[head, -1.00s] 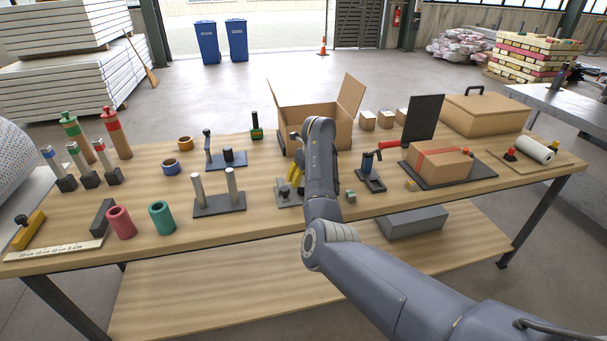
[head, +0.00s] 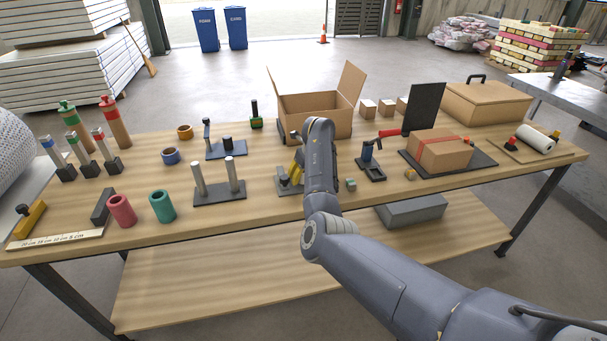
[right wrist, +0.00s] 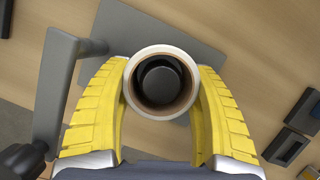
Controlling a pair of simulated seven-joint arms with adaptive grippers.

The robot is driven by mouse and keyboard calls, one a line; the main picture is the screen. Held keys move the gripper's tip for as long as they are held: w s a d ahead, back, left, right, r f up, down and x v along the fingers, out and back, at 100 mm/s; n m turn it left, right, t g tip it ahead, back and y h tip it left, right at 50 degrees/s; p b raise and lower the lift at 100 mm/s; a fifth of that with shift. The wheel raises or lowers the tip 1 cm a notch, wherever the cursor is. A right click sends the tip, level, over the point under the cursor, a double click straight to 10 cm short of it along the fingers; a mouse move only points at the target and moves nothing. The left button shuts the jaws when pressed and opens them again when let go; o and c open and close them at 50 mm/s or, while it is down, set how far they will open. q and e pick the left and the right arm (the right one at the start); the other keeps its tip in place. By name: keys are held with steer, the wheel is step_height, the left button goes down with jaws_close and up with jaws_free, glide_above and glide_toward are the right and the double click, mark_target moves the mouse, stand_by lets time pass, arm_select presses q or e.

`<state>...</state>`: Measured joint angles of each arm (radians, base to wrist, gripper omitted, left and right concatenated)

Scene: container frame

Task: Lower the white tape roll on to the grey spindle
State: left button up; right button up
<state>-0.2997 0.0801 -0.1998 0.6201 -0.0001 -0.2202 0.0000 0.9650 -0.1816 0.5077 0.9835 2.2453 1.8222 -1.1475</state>
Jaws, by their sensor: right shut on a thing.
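My right gripper (head: 296,170) has its yellow fingers shut on the white tape roll (right wrist: 162,49), gripping it from both sides in the right wrist view. The roll is seen end-on, with a white rim and brown core. Through its bore I see the round dark top of the grey spindle (right wrist: 162,83), roughly centred. I cannot tell whether the roll is above the spindle or partly around it. A grey base plate (right wrist: 150,28) lies below. In the head view my right arm hides the roll and most of the spindle stand. My left gripper is not in view.
A grey crank arm (right wrist: 58,85) with a black knob stands close to the left finger in the right wrist view. In the head view, a two-post stand (head: 219,194) is to the left, a dark holder (head: 371,170) to the right and an open carton (head: 314,115) behind.

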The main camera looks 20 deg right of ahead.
steer(key=o, duration=1.3)
steer(key=shift+r, duration=0.1)
steer(key=v, duration=1.1)
steer(key=shift+s+r, duration=0.2)
steer(key=shift+r, duration=0.15)
